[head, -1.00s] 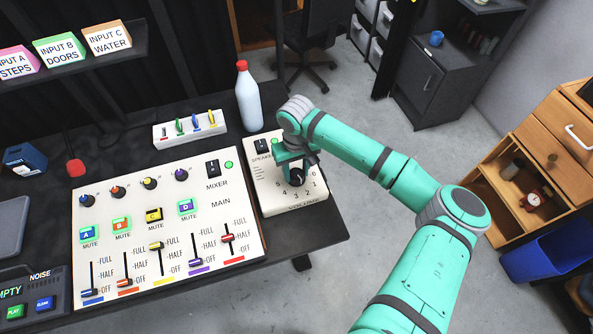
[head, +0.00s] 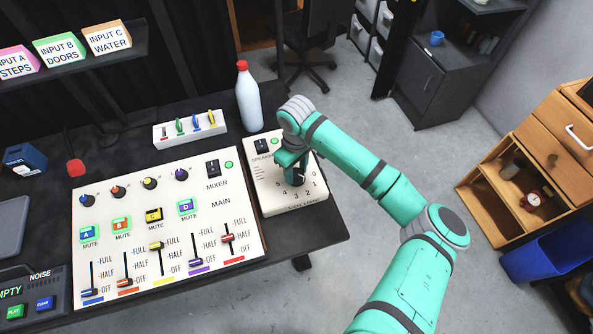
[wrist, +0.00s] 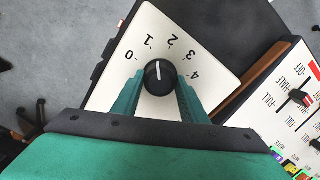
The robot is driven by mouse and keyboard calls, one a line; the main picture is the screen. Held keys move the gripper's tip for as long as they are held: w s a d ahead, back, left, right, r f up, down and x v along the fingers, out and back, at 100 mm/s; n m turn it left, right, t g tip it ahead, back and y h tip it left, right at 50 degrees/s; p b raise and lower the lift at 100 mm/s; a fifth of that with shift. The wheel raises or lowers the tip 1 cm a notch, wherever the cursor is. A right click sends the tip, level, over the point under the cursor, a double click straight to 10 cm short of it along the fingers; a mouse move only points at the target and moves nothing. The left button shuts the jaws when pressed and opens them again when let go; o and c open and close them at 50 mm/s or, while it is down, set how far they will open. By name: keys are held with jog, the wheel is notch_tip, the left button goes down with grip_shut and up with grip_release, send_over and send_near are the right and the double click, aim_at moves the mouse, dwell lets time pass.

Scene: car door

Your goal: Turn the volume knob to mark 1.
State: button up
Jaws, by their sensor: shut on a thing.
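The volume knob (wrist: 160,77) is round and black with a white pointer line, set in the white speaker panel (wrist: 215,45). In the wrist view its pointer points up the picture, between marks 1 and 2. Marks 0 to 4 show around it. My gripper (wrist: 162,88) is shut on the knob, one teal finger on each side. In the head view the speaker panel (head: 262,185) stands at the table's right end. My gripper (head: 294,168) comes down over the knob there and partly hides it and its scale.
The mixer panel (head: 165,225) with buttons and sliders lies just left of the speaker panel. A white bottle with a red cap (head: 248,100) stands behind it, beside a small box with coloured switches (head: 190,128). The table's right edge is close by; open floor lies beyond.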

aim_at(297, 173)
jog(key=shift+n, duration=1)
jog(key=o, duration=1)
jog(key=shift+o, duration=0.2)
jog(key=shift+r, duration=0.1)
notch_tip(297, 173, up, 11)
jog(key=shift+f, duration=0.2)
